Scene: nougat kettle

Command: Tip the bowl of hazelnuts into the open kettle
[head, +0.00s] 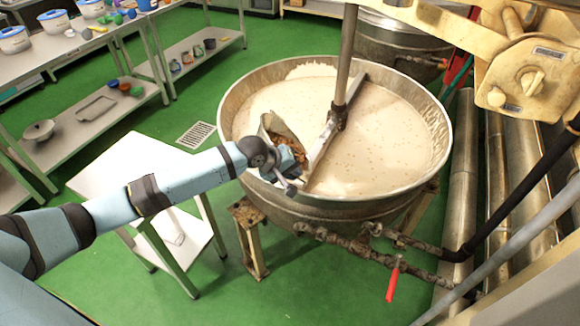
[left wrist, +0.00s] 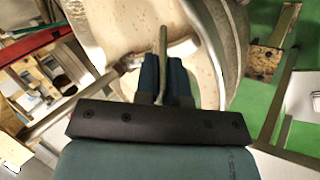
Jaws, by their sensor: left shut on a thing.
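The open kettle (head: 412,165) is a wide round metal vessel holding pale creamy nougat mass with small specks. The bowl (head: 279,125) is in my left gripper (head: 290,165), tilted over the near left part of the kettle, with brown hazelnuts (head: 287,147) showing inside it. In the left wrist view, my left gripper (left wrist: 164,78) is shut on the bowl's thin edge (left wrist: 161,55), seen nearly edge-on. The wrist hides part of the bowl and kettle rim in the head view. My right gripper is in neither view.
A stirrer shaft (head: 346,60) with a slanted paddle arm (head: 322,145) stands in the kettle, close right of the bowl. A small metal table (head: 105,180) is at left. Pipes with a red-handled valve (head: 393,280) run below the kettle. Shelves with tubs stand behind.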

